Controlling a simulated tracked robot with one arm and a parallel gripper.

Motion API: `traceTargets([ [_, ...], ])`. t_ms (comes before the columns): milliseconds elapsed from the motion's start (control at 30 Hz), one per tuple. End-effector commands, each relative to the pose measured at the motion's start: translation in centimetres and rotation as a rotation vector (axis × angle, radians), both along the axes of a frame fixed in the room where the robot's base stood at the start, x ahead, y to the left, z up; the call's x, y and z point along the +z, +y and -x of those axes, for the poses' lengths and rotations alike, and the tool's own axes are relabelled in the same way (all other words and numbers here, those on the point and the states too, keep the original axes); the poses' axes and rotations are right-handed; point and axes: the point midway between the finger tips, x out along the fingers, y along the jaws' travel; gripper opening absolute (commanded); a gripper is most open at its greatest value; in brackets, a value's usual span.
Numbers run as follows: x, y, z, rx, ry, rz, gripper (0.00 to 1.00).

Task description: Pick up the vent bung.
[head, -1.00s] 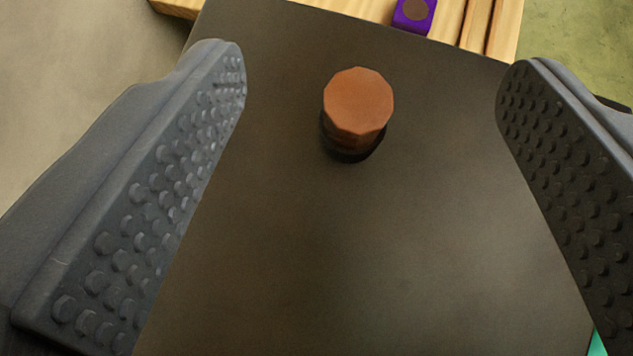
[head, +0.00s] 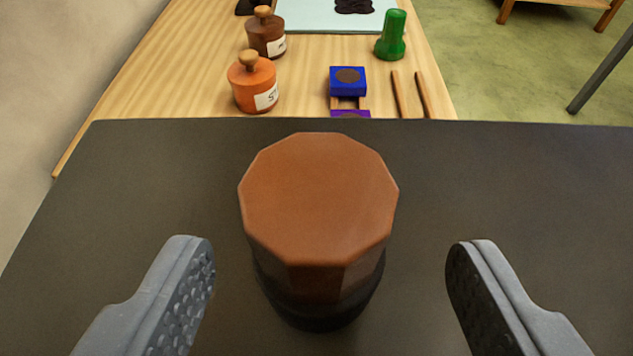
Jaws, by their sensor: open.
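The vent bung (head: 319,205) appears to be the brown, many-sided plug with a flat top and a darker lower part. It stands upright on a dark, flat panel (head: 520,190), large in the middle of the head view. My gripper (head: 328,270) is open, with one grey studded finger to the left of the bung and one to its right. Clear gaps show on both sides, and neither finger touches it. The bung's underside is hidden.
Beyond the panel's far edge, a wooden table holds an orange labelled jar (head: 253,85), a brown jar (head: 266,35), a blue block (head: 348,80), a green object (head: 392,36) and two wooden sticks (head: 411,95). The panel around the bung is clear.

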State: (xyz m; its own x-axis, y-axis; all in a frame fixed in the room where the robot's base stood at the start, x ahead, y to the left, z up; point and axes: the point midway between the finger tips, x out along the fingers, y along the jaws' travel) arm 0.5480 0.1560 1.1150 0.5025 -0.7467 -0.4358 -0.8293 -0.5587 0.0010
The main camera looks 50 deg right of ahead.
Motion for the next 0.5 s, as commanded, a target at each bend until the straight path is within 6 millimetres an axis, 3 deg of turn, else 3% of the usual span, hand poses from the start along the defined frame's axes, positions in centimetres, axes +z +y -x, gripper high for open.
traceTargets([
  [500, -1.6, -4.1, -3.4, 0.0, -0.001, -0.001, 0.64],
])
